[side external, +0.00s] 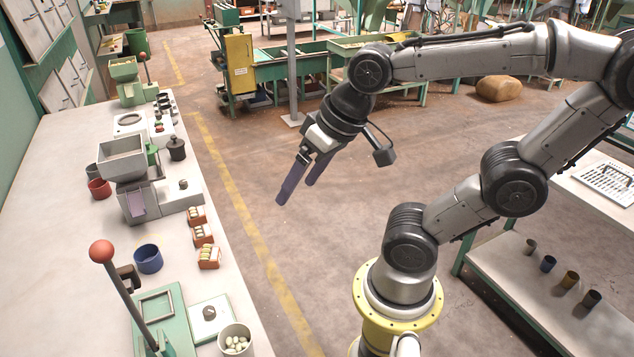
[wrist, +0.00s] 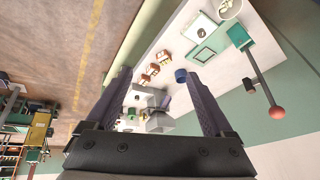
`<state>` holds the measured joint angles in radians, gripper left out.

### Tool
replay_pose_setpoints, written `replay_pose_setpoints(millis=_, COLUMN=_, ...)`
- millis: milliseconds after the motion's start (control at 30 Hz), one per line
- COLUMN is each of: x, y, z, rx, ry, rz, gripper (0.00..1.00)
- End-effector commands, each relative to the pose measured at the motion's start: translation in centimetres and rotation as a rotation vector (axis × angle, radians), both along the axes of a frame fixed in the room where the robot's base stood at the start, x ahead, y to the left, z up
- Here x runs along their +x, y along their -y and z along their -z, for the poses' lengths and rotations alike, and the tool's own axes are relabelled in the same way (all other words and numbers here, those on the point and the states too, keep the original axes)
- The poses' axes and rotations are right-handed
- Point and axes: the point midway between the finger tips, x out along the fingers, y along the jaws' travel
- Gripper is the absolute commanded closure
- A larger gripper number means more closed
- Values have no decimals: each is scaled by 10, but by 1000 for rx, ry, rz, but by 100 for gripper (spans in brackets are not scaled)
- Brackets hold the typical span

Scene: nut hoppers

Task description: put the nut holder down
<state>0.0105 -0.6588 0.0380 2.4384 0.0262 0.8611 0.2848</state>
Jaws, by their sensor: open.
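My gripper (side external: 297,191) is open, with nothing between its fingers. It hangs in the air over the aisle, to the right of the long bench and apart from it. In the wrist view, both fingers of my gripper (wrist: 155,75) show spread apart. Three small orange-brown holders with pale nuts stand in a row on the bench: a back one (side external: 196,216), a middle one (side external: 202,236) and a front one (side external: 209,259). They also show in the wrist view, beyond the fingertips (wrist: 152,69). I cannot tell which of them is the nut holder meant.
The bench (side external: 60,190) also bears a grey hopper machine (side external: 122,158), a blue cup (side external: 148,259), a red cup (side external: 99,189), a cup of pale nuts (side external: 235,340) and a green press whose red-knobbed lever (side external: 102,251) stands tall. The floor beneath my gripper is clear.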

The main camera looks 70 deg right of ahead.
Motion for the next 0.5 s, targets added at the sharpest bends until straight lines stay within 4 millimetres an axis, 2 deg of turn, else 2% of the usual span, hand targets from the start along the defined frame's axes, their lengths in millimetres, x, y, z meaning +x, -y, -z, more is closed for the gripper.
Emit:
replay_pose_setpoints(millis=100, x=-17, y=1, z=0, rx=-92, ry=23, rz=-161, gripper=14)
replay_pose_setpoints(millis=200, x=-24, y=2, z=0, rx=-139, ry=30, rz=-239, gripper=14)
replay_pose_setpoints(millis=500, x=-26, y=2, z=1, rx=-158, ry=30, rz=-273, gripper=14)
